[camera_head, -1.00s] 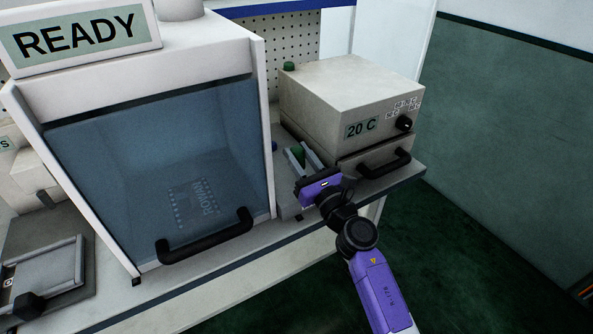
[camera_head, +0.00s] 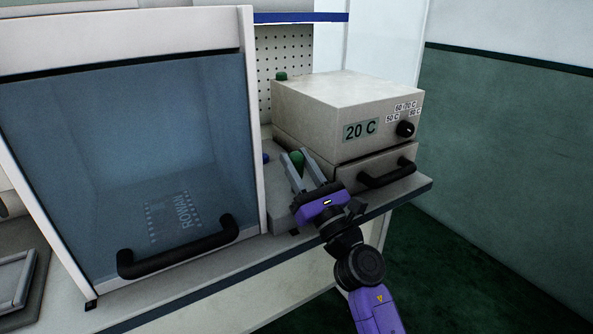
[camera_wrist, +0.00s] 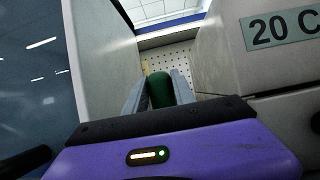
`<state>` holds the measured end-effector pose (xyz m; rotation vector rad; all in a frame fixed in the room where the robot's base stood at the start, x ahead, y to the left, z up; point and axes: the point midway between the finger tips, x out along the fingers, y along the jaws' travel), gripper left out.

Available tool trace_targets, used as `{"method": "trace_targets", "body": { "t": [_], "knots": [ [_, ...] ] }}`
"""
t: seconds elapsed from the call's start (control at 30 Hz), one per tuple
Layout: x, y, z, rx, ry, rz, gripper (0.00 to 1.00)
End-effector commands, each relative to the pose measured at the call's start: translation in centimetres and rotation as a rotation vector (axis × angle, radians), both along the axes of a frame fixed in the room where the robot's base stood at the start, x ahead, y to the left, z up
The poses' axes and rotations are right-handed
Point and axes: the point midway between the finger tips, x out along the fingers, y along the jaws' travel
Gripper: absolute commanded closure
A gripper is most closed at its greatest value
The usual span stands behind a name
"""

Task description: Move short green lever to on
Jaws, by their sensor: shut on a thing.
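The short green lever (camera_head: 297,158) has a rounded green knob and stands between the glass-fronted cabinet and the 20 C box. My gripper (camera_head: 302,166) reaches over the bench from the front, its two grey fingers on either side of the knob. In the wrist view the green lever (camera_wrist: 160,91) sits between the fingertips, and my gripper (camera_wrist: 158,96) is shut on it. The lever's base and any on or off marks are hidden behind my gripper.
The cabinet (camera_head: 249,120) with a black handle (camera_head: 180,247) stands close on the left. The 20 C box (camera_head: 345,105) with a knob (camera_head: 405,129) and drawer handle (camera_head: 388,173) stands close on the right. A blue knob (camera_head: 265,158) and another green knob (camera_head: 281,76) are nearby.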

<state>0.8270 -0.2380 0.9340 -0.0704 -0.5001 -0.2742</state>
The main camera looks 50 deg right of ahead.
Motion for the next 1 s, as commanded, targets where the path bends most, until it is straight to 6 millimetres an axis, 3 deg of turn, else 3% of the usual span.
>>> {"method": "trace_targets", "body": {
  "t": [0.43, 0.47, 0.57, 1.0],
  "knots": [
    [-0.05, 0.0, -0.07, -0.002, -0.003, 0.0, 1.0],
    [-0.05, 0.0, -0.07, -0.002, -0.003, 0.0, 0.67],
    [-0.04, 0.0, -0.07, -0.001, -0.003, 0.0, 0.48],
    [-0.82, 0.23, -0.7, -0.001, -0.003, 0.0, 0.47]
  ]
}}
